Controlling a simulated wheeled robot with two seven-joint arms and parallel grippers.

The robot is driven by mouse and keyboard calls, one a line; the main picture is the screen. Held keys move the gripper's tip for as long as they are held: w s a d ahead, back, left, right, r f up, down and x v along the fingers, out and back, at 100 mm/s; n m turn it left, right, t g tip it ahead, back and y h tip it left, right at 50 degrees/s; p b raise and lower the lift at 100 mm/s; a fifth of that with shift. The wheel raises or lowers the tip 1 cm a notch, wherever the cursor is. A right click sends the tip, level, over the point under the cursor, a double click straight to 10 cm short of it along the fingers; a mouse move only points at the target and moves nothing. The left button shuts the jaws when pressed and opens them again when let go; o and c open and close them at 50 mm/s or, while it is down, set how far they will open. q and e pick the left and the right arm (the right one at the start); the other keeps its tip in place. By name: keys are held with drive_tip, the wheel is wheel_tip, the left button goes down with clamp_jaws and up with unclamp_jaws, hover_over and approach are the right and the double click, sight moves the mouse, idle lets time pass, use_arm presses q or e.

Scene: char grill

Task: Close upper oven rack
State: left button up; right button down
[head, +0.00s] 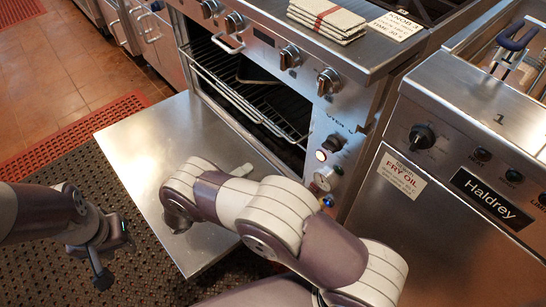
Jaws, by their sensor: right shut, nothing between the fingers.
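The oven (262,42) stands with its steel door (140,140) lowered flat towards me. Inside the open cavity a wire rack (222,82) shows, with its front bar near the opening. I cannot tell how far it is pulled out. My right arm reaches over the door. Its gripper (178,220) shows only as a dark end above the door; it is shut and empty, apart from the rack. My left gripper (113,256) is over the floor mat, left of the door, with its fingers apart and nothing between them.
A fryer (455,215) marked Haldrey stands close on the right. Folded towels (327,18) lie on top of the oven, beside a label. Knobs and an oven handle (228,43) stick out above the opening. The perforated mat (60,165) on the left is clear.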

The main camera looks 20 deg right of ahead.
drive_tip(key=b, duration=0.2)
approach(305, 127)
drive_tip(key=shift+s+a+f, duration=0.2)
drive_tip(key=shift+s+a, duration=0.05)
drive_tip(key=shift+s, duration=0.05)
drive_tip(key=shift+d, duration=0.15)
drive_tip(key=b+x, duration=0.1)
drive_tip(key=x, duration=0.9)
drive_tip(key=shift+f, duration=0.1)
drive_tip(key=shift+w+r, duration=0.15)
drive_tip(key=shift+r, duration=0.1)
drive_tip(key=shift+d+r, duration=0.1)
